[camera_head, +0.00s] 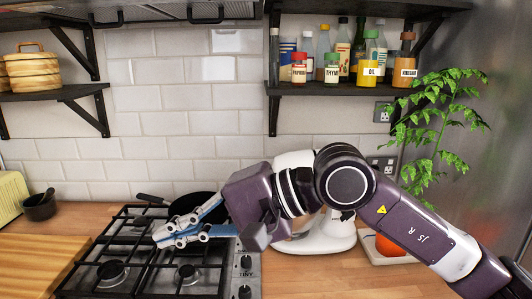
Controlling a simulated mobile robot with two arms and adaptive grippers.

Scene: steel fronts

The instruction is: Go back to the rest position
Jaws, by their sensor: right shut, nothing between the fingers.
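My right gripper (160,238) is in the head camera view, reaching in from the right over the gas hob (140,280). Its blue and grey fingers are shut with nothing between them. They point left, above the right-hand part of the hob. My right arm crosses in front of the worktop's right side. My left gripper is not in view.
A dark pan (196,203) sits at the hob's back, partly hidden by my gripper. A white stand mixer (325,238) is partly behind my arm. A wooden board (35,262) lies left of the hob. A shelf (340,90) holds several bottles; a plant (435,120) stands right.

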